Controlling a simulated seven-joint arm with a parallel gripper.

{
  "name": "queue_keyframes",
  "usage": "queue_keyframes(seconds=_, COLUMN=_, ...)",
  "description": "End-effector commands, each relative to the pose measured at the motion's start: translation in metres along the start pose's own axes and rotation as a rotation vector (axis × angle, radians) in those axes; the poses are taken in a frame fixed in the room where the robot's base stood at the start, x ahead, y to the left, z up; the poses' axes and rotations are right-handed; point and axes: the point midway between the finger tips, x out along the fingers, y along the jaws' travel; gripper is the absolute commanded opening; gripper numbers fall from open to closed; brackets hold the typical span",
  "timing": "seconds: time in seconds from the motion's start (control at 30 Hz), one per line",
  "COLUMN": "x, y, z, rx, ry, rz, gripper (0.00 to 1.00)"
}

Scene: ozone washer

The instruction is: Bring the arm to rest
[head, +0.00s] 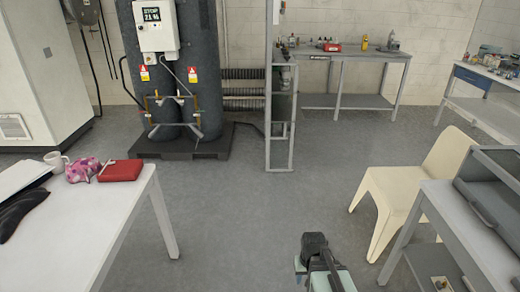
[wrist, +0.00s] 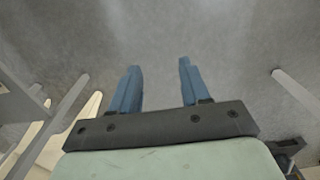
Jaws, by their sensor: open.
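My arm (head: 318,262) shows at the bottom of the head view, right of the middle, low in front of me over the grey floor. Its fingertips cannot be made out there. In the wrist view my gripper (wrist: 157,68) has its two blue fingers spread apart with a clear gap between them. Nothing is between the fingers; only grey floor shows beyond them.
A white table (head: 95,225) with a red case (head: 121,171), pink patterned item (head: 82,169) and mug (head: 57,161) stands at left. A cream chair (head: 405,190) and grey bench (head: 455,225) are at right. Dark tanks (head: 205,70) stand behind. The middle floor is clear.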

Motion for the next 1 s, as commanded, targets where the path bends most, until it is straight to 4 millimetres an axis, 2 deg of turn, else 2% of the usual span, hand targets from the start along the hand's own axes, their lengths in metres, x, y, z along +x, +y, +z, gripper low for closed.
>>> queue_keyframes(seconds=0.03, x=0.001, y=0.009, z=0.007, rx=0.007, ry=0.0, rz=0.0, gripper=0.46)
queue_keyframes(seconds=0.27, x=0.035, y=0.005, z=0.032, rx=0.002, ry=-0.072, rz=0.0, gripper=0.46)
queue_keyframes(seconds=0.47, x=0.069, y=0.005, z=0.066, rx=0.003, ry=-0.149, rz=0.0, gripper=0.46)
queue_keyframes(seconds=0.7, x=0.116, y=0.005, z=0.125, rx=0.004, ry=-0.271, rz=0.0, gripper=0.46)
queue_keyframes(seconds=1.0, x=0.165, y=0.005, z=0.205, rx=0.006, ry=-0.424, rz=0.0, gripper=0.46)
